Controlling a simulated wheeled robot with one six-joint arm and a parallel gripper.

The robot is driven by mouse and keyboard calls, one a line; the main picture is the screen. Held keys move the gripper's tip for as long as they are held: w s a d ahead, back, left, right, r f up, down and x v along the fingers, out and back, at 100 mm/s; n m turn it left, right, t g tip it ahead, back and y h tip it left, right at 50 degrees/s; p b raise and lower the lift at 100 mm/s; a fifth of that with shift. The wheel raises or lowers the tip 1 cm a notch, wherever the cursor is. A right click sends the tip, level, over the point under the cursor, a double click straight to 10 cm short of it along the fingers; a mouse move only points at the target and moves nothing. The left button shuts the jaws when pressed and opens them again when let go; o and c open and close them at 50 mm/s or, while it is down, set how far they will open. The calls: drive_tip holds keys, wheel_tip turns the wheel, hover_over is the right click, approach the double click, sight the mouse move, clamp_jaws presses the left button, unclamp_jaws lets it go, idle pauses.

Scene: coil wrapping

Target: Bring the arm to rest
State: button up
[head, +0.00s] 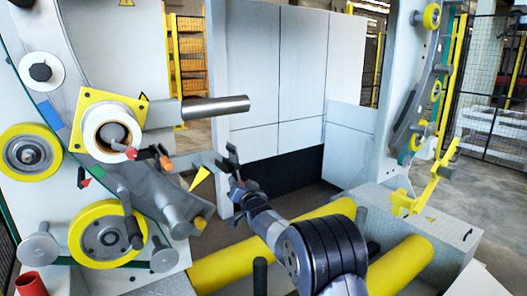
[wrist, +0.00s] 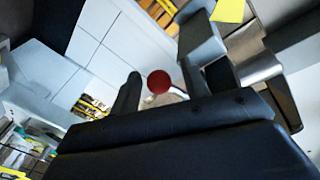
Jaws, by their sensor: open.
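My arm reaches up from the bottom of the head view into the gap of the wrapping machine. My gripper (head: 232,166) is at its far end, small and dark, close to a grey bracket with a yellow wedge (head: 200,178); I cannot tell whether they touch. In the wrist view my gripper (wrist: 160,95) is open, with nothing seen held between its fingers. A round red knob (wrist: 158,82) shows behind the gap between the fingers; its distance is unclear. Grey machine parts (wrist: 200,38) stand close by the right finger.
The machine's left frame carries a white roll on a yellow square plate (head: 80,120), a steel bar (head: 215,107) and yellow wheels. Yellow rollers (head: 235,262) lie low on both sides of my arm. White panels (head: 295,70) stand behind. A yellow bracket (head: 430,185) stands at right.

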drive_tip(key=x, duration=0.2)
drive_tip(key=shift+w, duration=0.3)
drive_tip(key=shift+w+d+r+n, duration=0.2)
drive_tip(key=shift+d+n, duration=0.25)
drive_tip(key=shift+n, duration=0.45)
drive_tip(key=shift+f, duration=0.1)
